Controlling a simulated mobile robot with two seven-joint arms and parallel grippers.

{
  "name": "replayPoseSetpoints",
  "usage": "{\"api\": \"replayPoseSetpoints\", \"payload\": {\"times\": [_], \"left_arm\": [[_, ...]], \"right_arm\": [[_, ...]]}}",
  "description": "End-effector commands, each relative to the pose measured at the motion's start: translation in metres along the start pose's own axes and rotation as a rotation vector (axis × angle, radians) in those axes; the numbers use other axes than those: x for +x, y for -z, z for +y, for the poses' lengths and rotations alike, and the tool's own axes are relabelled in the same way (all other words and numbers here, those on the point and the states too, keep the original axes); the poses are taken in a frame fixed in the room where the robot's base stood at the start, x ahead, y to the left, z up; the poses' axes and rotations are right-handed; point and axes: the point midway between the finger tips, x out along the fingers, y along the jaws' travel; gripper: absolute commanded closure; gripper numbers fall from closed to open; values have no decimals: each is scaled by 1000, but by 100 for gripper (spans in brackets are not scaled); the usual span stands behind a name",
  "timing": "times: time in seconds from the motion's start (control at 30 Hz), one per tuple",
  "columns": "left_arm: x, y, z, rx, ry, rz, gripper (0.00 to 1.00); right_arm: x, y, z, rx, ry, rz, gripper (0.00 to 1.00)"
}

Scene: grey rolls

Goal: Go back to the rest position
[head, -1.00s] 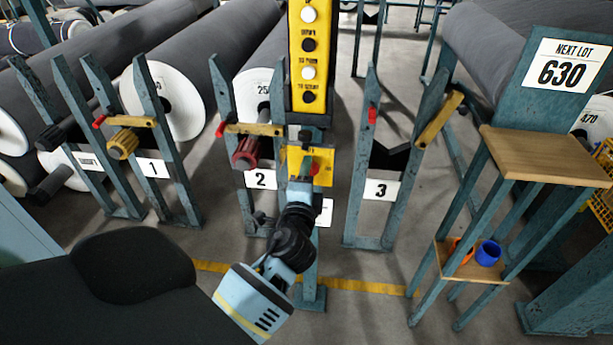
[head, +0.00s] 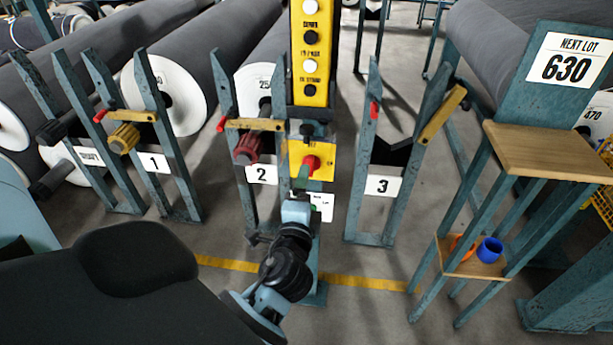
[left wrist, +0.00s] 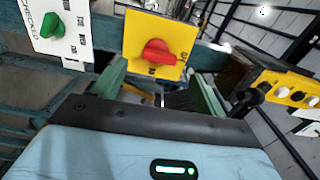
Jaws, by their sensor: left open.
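My left gripper (head: 301,178) is in front of the post below the yellow button box (head: 311,55). In the left wrist view its two green fingers (left wrist: 162,82) are spread apart with nothing between them. A red rotary knob (left wrist: 160,52) on a yellow plate (left wrist: 137,35) is just beyond the fingers, and I see a gap between them. The knob's handle lies roughly sideways. The same red knob also shows in the head view (head: 311,163), just above the gripper. A green knob (left wrist: 51,25) on a white plate is at the left. My right gripper is not in view.
Roll stands marked 1 (head: 154,162), 2 (head: 262,174) and 3 (head: 382,186) flank the post. Floor with a yellow line (head: 360,282) is open in front.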

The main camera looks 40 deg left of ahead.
Motion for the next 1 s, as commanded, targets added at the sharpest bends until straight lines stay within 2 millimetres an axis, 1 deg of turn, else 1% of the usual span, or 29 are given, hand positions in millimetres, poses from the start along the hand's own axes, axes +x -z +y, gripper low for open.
{"api": "replayPoseSetpoints", "payload": {"times": [0.03,0.1,0.2,0.77,0.87,0.97,1.0], "left_arm": [[-6,0,1,-1,-1,0,27],[-12,0,1,-1,-2,-1,27],[-16,0,0,-2,0,-1,27],[-16,0,1,-3,-2,0,27],[-23,-1,14,-24,-36,18,27],[-41,-4,49,-88,-126,61,27],[-53,-6,67,-127,-179,81,27]], "right_arm": [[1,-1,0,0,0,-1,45],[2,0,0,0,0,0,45],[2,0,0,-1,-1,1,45],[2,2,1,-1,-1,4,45],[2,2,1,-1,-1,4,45],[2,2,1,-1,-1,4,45],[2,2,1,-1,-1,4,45]]}}
